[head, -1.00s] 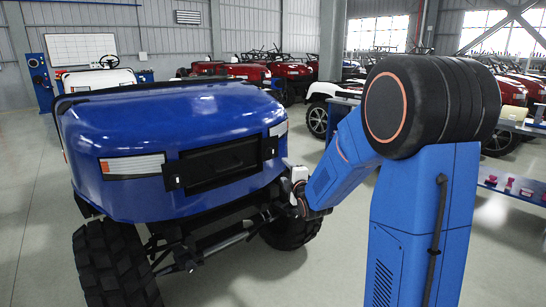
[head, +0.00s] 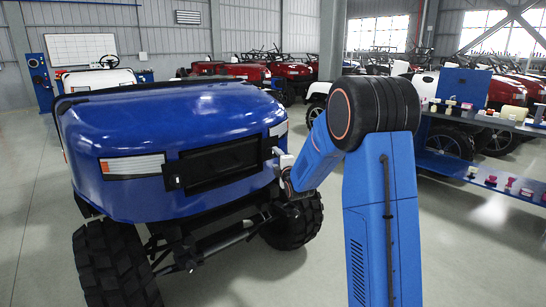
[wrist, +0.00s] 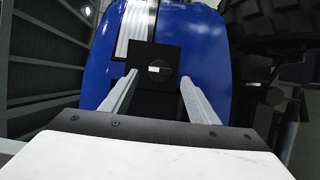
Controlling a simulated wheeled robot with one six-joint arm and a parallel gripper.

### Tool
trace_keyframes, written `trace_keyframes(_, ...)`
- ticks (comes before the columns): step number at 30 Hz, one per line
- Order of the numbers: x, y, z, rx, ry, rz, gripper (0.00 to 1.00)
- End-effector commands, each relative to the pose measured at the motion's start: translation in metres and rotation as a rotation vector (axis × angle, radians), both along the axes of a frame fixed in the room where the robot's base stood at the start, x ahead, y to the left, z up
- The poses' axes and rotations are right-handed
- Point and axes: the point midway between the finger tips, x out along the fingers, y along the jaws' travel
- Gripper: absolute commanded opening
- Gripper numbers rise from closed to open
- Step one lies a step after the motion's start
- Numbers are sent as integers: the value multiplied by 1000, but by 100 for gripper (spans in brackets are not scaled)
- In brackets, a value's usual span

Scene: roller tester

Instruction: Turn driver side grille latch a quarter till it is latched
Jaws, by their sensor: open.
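The black grille (head: 222,161) sits in the blue front of the vehicle, between two headlights. At its right end in the head view, beside the right headlight, is a dark latch (head: 269,147).
The other latch (head: 172,176) is at the grille's left end. A front tyre (head: 293,222) stands below my gripper. The ribbed headlight (wrist: 136,35) lies just beyond the plate in the wrist view. A blue shelf (head: 480,176) with small parts stands at right. Floor in front is clear.

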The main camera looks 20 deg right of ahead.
Motion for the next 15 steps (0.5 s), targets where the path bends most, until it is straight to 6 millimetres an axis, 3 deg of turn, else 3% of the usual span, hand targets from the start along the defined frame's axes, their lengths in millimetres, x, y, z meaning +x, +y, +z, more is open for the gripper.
trace_keyframes(6,33,-3,0,0,0,0,55)
trace_keyframes(15,52,-4,0,0,1,0,55)
